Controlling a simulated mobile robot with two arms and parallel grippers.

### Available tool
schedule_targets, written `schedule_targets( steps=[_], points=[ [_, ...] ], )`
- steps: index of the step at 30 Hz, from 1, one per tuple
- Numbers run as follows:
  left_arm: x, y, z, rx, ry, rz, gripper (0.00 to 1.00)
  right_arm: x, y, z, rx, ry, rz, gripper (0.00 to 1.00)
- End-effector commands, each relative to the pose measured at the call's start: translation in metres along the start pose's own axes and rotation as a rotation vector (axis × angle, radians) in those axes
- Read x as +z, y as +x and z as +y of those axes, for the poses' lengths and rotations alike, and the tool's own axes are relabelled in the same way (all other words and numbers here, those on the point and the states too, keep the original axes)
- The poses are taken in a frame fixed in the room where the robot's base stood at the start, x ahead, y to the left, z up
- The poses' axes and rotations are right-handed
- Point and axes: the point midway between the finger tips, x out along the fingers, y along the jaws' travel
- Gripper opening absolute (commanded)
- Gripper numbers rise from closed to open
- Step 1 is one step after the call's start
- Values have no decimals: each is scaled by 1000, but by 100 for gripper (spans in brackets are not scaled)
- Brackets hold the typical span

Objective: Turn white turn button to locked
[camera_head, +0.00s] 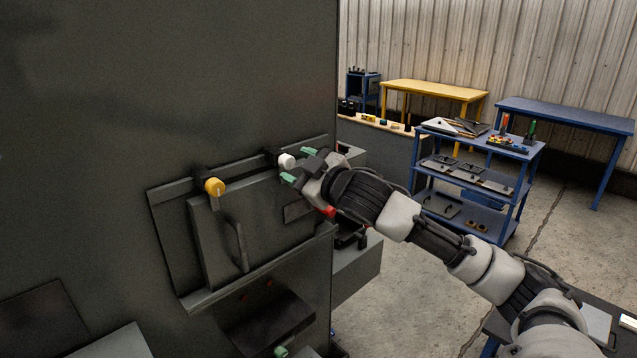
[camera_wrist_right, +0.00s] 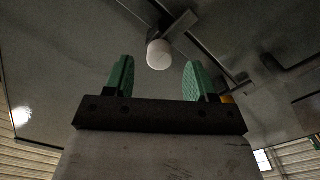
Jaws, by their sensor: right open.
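The white turn button (camera_head: 286,161) is a round knob on a dark bracket at the top edge of the grey panel (camera_head: 208,238) on the enclosure. My right gripper (camera_head: 298,166) is open, with green fingertips close to the knob from the right. In the right wrist view, the white knob (camera_wrist_right: 159,54) lies beyond and between the two green fingers (camera_wrist_right: 157,80), and they look apart from it. A yellow turn button (camera_head: 214,187) sits left of the white one on the same panel edge. Any lock marking is too small to tell. My left gripper cannot be made out.
The dark enclosure wall (camera_head: 150,80) fills the left side. A handle (camera_head: 237,246) stands out from the panel below the knobs. A blue cart (camera_head: 478,165) with parts and a yellow table (camera_head: 433,89) stand behind at right. Open floor lies between.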

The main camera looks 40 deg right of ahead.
Motion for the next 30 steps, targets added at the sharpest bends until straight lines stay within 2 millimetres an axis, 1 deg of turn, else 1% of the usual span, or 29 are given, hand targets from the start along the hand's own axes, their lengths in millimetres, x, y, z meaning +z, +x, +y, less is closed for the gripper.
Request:
schedule_targets(
  steps=[1,3,10,15,21,30],
  points=[
    [1,13,0,0,0,0,46,7,-11,-4,-1,-7,-3,56],
    [2,22,0,0,0,0,46,8,-25,-5,-1,-9,-4,56],
    [4,46,1,0,1,0,46,6,-57,-6,-6,-8,-2,56],
    [5,54,1,0,1,0,46,6,-69,-2,0,2,-5,56],
    [5,61,1,0,1,1,46,3,-79,-2,-1,1,-2,56],
    [5,62,1,0,1,0,46,1,-82,-1,-1,0,-1,56]
  ],
)
